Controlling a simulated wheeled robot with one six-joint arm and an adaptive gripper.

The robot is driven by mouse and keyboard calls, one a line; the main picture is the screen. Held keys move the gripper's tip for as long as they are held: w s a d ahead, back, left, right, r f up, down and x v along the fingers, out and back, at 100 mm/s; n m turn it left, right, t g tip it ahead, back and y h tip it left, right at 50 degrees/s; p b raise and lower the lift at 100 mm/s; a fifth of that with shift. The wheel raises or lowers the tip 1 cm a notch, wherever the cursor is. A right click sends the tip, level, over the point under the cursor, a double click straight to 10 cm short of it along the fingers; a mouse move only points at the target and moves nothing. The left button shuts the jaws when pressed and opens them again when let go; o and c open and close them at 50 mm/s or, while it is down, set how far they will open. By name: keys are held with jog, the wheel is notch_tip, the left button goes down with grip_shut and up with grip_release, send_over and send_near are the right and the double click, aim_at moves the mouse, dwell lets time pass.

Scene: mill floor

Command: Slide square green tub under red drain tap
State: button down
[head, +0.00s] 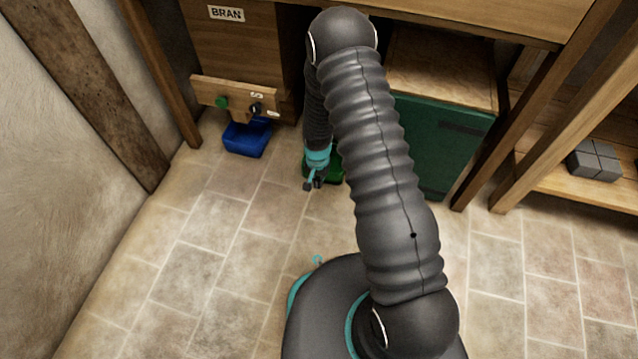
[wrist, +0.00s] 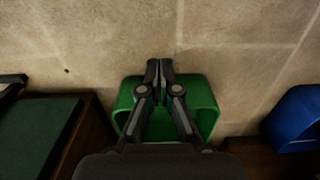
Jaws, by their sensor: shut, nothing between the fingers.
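The square green tub (wrist: 208,100) stands on the tiled floor, open side up, in the middle of the wrist view. In the head view the green tub (head: 336,170) is mostly hidden behind my arm. My gripper (wrist: 160,66) is shut and empty, its fingers over the tub and the tips at or just past one rim. I cannot tell whether they touch it. In the head view my gripper (head: 314,186) points down beside the tub. No red tap shows; a green tap knob (head: 221,102) and a black one (head: 255,108) are on the wooden board (head: 206,90).
A blue tub (head: 246,139) sits under the board, left of the green tub; it also shows in the wrist view (wrist: 294,122). A dark green cabinet (head: 437,150) stands to the right. A wooden post (head: 165,90) is at left. Floor in front is clear.

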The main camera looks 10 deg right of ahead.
notch_tip(320, 180, up, 6)
jog(key=shift+p, duration=0.35)
jog(key=c, duration=1.9)
grip_release()
jog(key=o, duration=0.4)
jog(key=shift+r, duration=0.1)
jog(key=shift+o, duration=1.2)
notch_tip(320, 180, up, 14)
jog(key=d+n+t, duration=0.1)
jog(key=shift+w, duration=0.2)
jog(key=s+d+r+n+t, duration=0.1)
jog(key=s+r, duration=0.2)
jog(key=r, duration=0.5)
jog(key=s+d+r+t, duration=0.1)
jog(key=s+r, duration=0.1)
jog(key=r, duration=0.5)
jog(key=s+d+r+n+t, duration=0.1)
jog(key=s+r, duration=0.6)
jog(key=s, duration=0.3)
jog(key=s+d+r+n+t, duration=0.1)
jog(key=s+d+r+n, duration=0.1)
jog(key=s+r, duration=0.6)
jog(key=s, duration=0.3)
jog(key=shift+s+d+r+t, duration=0.25)
jog(key=shift+d+t, duration=0.05)
